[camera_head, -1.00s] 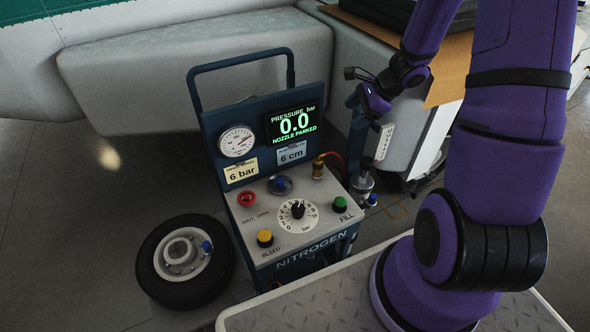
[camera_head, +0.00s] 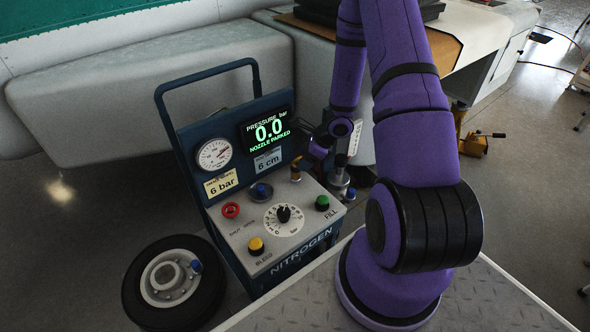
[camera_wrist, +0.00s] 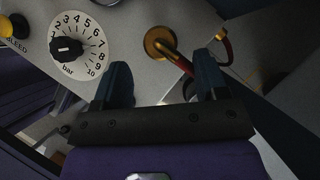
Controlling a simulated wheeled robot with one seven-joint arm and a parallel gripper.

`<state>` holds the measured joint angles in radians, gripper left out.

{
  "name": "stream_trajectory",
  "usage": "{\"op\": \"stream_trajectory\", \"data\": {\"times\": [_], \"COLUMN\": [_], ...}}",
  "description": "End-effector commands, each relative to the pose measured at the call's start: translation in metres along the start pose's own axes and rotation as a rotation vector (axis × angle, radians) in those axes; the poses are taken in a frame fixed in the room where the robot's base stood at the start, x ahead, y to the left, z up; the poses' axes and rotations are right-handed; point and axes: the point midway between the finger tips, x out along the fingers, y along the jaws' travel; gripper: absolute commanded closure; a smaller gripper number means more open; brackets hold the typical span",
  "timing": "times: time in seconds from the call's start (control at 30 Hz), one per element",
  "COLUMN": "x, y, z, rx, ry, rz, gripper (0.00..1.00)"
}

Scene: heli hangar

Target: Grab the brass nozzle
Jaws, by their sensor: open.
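The brass nozzle (camera_head: 296,169) stands parked at the back right of the nitrogen cart's top panel (camera_head: 242,230). In the wrist view the nozzle (camera_wrist: 160,42) shows as a round brass collar with a bent stem and a red hose. My gripper (camera_head: 312,148) is close above and to the right of it. In the wrist view my gripper (camera_wrist: 162,63) is open, its two dark blue fingers apart, with the nozzle just beyond the gap between the fingertips. Nothing is held. The cart's screen (camera_head: 268,130) reads 0.0 and "NOZZLE PARKED".
The panel carries a dial (camera_head: 284,217), a green button (camera_head: 322,202), a red button (camera_head: 231,209) and a yellow button (camera_head: 256,245). A wheel (camera_head: 172,282) lies on the floor at left. A bench (camera_head: 440,60) stands behind.

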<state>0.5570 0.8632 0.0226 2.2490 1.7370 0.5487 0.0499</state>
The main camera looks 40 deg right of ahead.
Motion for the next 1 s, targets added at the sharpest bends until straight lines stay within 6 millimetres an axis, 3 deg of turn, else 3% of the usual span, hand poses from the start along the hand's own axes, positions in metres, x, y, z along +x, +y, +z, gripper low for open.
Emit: {"op": "stream_trajectory", "data": {"times": [0.43, 0.77, 0.87, 1.0], "x": [0.048, 0.055, 0.055, 0.054], "y": [-0.001, -0.002, -0.002, -0.002], "z": [0.002, 0.003, 0.003, 0.003], "rx": [0.000, 0.000, 0.000, 0.000], "ry": [0.001, 0.001, 0.000, 0.000], "rz": [0.001, 0.000, 0.000, -0.001], "gripper": [0.33, 0.33, 0.52, 0.84]}}
